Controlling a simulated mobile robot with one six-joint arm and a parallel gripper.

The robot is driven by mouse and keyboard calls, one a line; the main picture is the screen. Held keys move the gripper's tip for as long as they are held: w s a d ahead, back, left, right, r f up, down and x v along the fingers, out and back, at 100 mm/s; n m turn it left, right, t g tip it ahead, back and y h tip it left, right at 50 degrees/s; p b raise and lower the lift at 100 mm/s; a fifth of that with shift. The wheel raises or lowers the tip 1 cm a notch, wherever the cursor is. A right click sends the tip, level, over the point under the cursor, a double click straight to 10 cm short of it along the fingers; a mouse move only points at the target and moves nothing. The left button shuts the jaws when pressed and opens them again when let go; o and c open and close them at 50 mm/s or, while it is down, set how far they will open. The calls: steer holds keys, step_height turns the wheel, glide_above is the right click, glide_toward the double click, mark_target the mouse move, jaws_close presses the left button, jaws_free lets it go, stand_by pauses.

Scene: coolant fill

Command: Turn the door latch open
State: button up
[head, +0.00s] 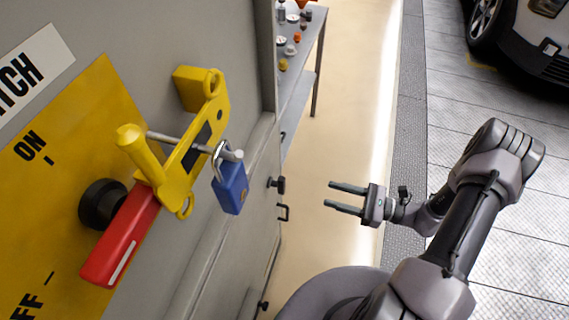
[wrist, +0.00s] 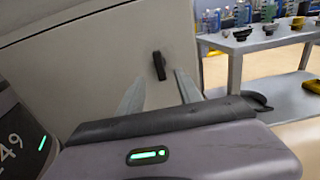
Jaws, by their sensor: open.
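The door latch (head: 277,185) is a small black turn handle on the grey cabinet door in the head view. In the wrist view the latch (wrist: 159,65) stands near upright on the pale door panel, framed between my fingertips. My gripper (head: 331,194) is open and empty, its two fingers pointing left toward the door. In the head view a clear gap shows between the fingertips and the latch. In the wrist view the gripper (wrist: 158,78) has one finger on each side of the latch; contact is not visible.
A black pull handle (head: 284,212) sits just below the latch. A yellow lockout bracket (head: 205,125) with a blue padlock (head: 231,188) and red switch handle (head: 120,236) stick out at left. A grey workbench (head: 303,75) stands beyond. The floor right of the door is clear.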

mark_target(282, 182)
steer(key=b+x, duration=0.1)
steer(key=x, duration=0.6)
steer(key=b+x, duration=0.1)
steer(key=x, duration=0.7)
steer(key=shift+s+a, duration=0.1)
steer(key=shift+a, duration=0.25)
jaws_close()
